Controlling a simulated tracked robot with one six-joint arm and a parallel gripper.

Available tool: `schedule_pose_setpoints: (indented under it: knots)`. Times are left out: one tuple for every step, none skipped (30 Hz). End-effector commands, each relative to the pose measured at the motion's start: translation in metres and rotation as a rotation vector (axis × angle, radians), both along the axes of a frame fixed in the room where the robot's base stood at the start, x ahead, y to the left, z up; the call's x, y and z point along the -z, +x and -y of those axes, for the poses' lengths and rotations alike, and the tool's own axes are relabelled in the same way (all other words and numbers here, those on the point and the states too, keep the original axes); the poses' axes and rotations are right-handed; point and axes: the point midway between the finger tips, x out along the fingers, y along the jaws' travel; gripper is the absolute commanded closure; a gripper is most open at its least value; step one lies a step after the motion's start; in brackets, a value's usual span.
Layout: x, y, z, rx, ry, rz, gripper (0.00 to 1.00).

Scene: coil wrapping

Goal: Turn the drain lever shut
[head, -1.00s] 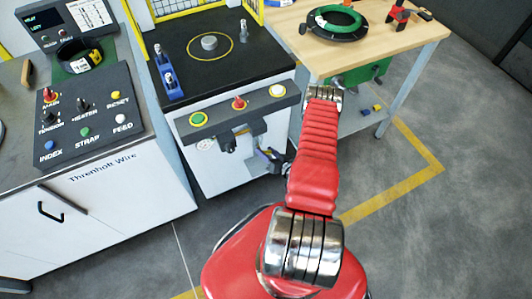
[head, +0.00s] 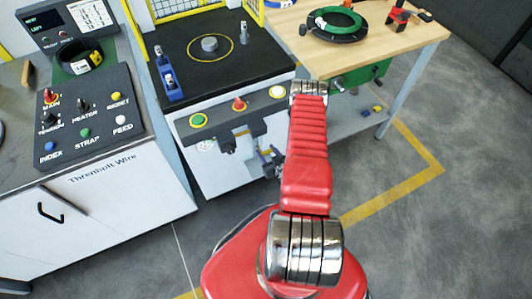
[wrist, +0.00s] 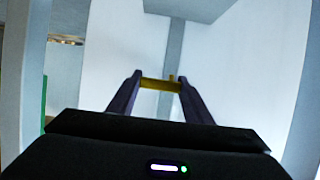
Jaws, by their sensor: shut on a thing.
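In the wrist view, a yellow bar (wrist: 160,84), which looks like the drain lever's handle, lies crosswise between the two dark purple fingers of my gripper (wrist: 160,79). The fingers are shut on it, one at each end. A grey upright strip on a white panel shows behind it. In the head view, my gripper (head: 270,160) is low at the right front of the white press cabinet (head: 222,180), partly hidden by my red arm. The lever cannot be made out in the head view.
The press front carries a bar with green, red and white buttons (head: 238,105). A control desk (head: 88,116) stands to the left. A wooden bench (head: 385,45) with a green coil (head: 335,20) stands at the back right. The floor at right is clear.

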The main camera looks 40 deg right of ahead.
Motion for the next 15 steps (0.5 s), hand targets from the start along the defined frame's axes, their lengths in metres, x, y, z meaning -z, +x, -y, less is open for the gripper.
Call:
schedule_pose_setpoints:
  knots:
    - [-0.0005,0.0007,-0.0008,-0.003,-0.003,0.0,0.77]
    - [-0.0005,0.0007,-0.0008,-0.003,-0.003,0.001,0.77]
    - [-0.0006,0.0007,-0.0008,-0.003,-0.003,0.001,0.77]
    - [-0.0006,0.0007,-0.0008,-0.003,-0.003,0.001,0.77]
    - [-0.0006,0.0007,-0.0008,-0.003,-0.002,0.001,0.77]
    - [-0.0006,0.0008,-0.0008,-0.004,-0.002,0.001,0.77]
    - [-0.0006,0.0008,-0.0008,-0.004,-0.002,0.001,0.77]
    - [-0.0006,0.0008,-0.0008,-0.004,-0.002,0.001,0.77]
    - [-0.0007,0.0008,-0.0008,-0.004,-0.002,0.002,0.53]
    - [-0.0009,0.0007,-0.0008,-0.004,-0.002,0.002,0.51]
    - [-0.0009,0.0007,-0.0007,-0.004,-0.001,0.003,0.49]
    - [-0.0008,0.0006,-0.0006,-0.003,-0.002,0.003,0.46]
    - [-0.0007,0.0006,-0.0005,-0.003,-0.002,0.003,0.44]
    - [-0.0007,0.0004,-0.0004,-0.003,-0.002,0.002,0.42]
    - [-0.0006,0.0004,-0.0003,-0.002,-0.001,0.002,0.39]
